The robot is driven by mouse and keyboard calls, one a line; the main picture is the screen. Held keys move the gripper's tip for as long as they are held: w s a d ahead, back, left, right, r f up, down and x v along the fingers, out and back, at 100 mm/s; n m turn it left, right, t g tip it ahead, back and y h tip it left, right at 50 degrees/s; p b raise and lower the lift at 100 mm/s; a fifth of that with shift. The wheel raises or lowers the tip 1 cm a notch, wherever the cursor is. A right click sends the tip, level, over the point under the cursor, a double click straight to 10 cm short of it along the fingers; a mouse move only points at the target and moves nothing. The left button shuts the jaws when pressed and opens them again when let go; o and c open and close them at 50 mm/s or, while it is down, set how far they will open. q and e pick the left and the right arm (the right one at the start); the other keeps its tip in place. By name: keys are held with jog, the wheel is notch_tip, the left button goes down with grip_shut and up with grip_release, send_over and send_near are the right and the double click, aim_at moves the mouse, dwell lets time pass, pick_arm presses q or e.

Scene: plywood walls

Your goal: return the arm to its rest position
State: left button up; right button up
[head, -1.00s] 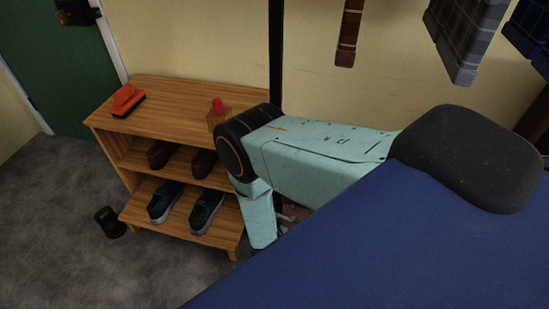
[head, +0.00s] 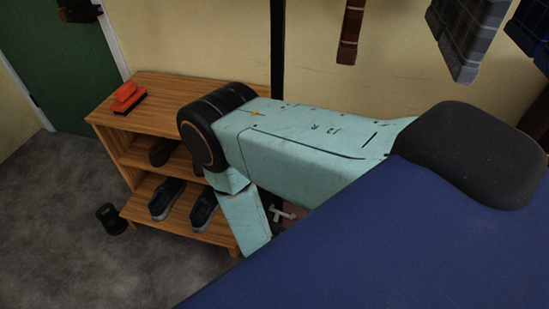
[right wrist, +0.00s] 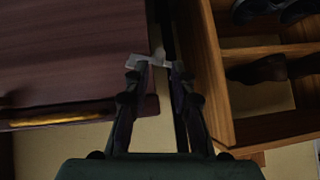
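My right arm (head: 300,135), pale teal with a black joint, reaches across the head view from the right. It bends down in front of a wooden shoe rack (head: 165,90). In the right wrist view my right gripper (right wrist: 158,66) points away from the camera, its dark fingers drawing close at pale tips. A small pale shape shows between the tips; I cannot tell whether it is part of the gripper. The gripper is beside the rack and over the edge of a dark reddish-brown surface (right wrist: 70,50). My left gripper is in neither view.
An orange-red brush (head: 128,97) lies on the rack's top. Brown shoes (head: 163,152) and dark sneakers (head: 166,198) stand on its shelves. A small black object (head: 110,218) is on the grey floor, which is clear at front left. Hanging cloths (head: 468,35) are at upper right.

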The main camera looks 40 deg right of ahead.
jog(key=shift+s+a+r, duration=0.1)
jog(key=shift+r, duration=0.1)
dwell(0.5)
